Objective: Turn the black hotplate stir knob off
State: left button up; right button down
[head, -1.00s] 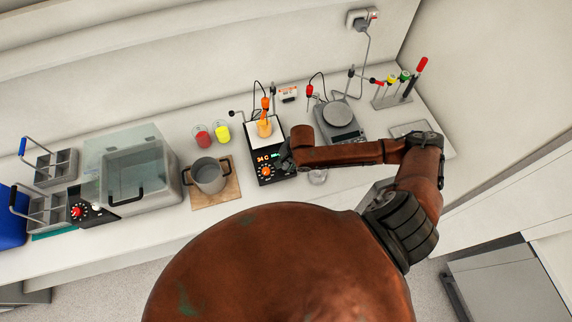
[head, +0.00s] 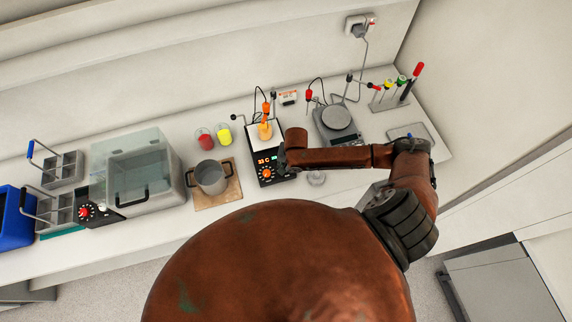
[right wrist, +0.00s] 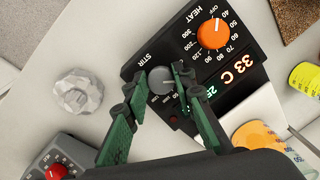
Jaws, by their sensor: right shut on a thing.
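The hotplate (head: 264,157) is a black unit with a lit display and an orange heat knob (right wrist: 213,34). The grey-black stir knob (right wrist: 161,80) sits beside the "STIR" label on its front panel. In the right wrist view my right gripper (right wrist: 162,76) has its two green-padded fingers on either side of this knob and is shut on it. In the head view the right gripper (head: 283,158) is at the right edge of the hotplate panel, and my arm hides the stir knob. My left gripper is not in view.
A beaker of orange liquid (head: 265,131) stands on the hotplate with a probe. Left are red (head: 204,138) and yellow beakers (head: 224,134) and a grey pot (head: 211,177). A balance (head: 337,122) stands right. A small clear glass piece (right wrist: 78,93) lies near the gripper.

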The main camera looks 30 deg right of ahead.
jog(key=n, duration=0.3)
jog(key=shift+n+h, duration=0.3)
jog(key=shift+h, duration=0.1)
jog(key=shift+n+h, duration=0.4)
jog(key=shift+n, duration=1.4)
jog(key=c, duration=1.6)
grip_release()
